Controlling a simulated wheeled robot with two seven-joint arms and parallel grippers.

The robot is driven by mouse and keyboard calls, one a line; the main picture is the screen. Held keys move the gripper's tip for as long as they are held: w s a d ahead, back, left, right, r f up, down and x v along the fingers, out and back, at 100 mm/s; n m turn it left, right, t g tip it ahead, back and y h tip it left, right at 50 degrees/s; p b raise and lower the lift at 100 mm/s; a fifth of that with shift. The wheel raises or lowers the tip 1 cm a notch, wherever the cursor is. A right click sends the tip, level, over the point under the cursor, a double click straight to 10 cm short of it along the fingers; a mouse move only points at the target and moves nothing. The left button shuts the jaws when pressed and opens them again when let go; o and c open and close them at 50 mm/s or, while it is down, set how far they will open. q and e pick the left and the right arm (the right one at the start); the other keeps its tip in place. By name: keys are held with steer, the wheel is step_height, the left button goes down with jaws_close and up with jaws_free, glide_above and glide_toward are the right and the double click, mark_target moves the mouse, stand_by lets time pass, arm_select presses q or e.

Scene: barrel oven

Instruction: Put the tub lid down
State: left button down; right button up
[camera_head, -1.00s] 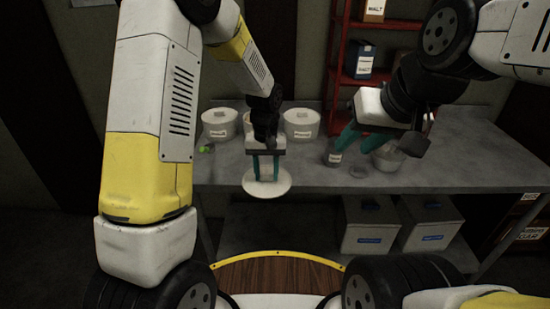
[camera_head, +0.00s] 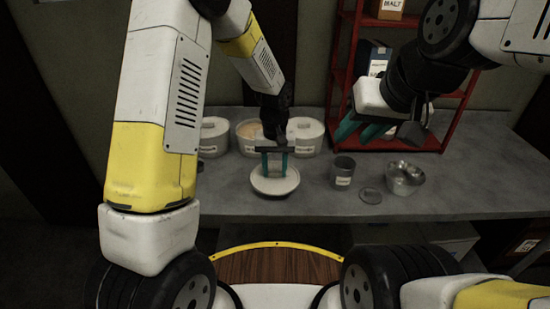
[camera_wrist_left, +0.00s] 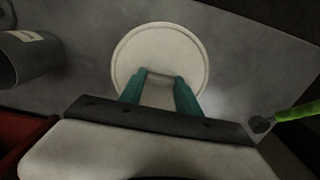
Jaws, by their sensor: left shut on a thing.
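The round white tub lid (camera_head: 274,186) is at the front part of the grey table (camera_head: 450,185). It also shows in the left wrist view (camera_wrist_left: 160,45). My left gripper (camera_head: 274,173) points down with its teal fingers shut on the lid's handle. Whether the lid touches the table or hangs just above it, I cannot tell. My right gripper (camera_head: 360,130) is up at the right, clear of the table things, its teal fingers apart with nothing between them.
Several white tubs stand behind the lid; an uncovered one (camera_head: 248,135) shows tan contents. A green-handled tool (camera_wrist_left: 290,115) lies near the lid. The right end of the table is clear.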

mark_target(274, 173)
arm_select(q)
steer(key=shift+s+f, duration=0.15)
steer(key=shift+f, duration=1.55)
steer(key=shift+f, duration=0.1)
steer(key=c, duration=0.9)
jaws_free()
steer(key=shift+o, duration=0.2)
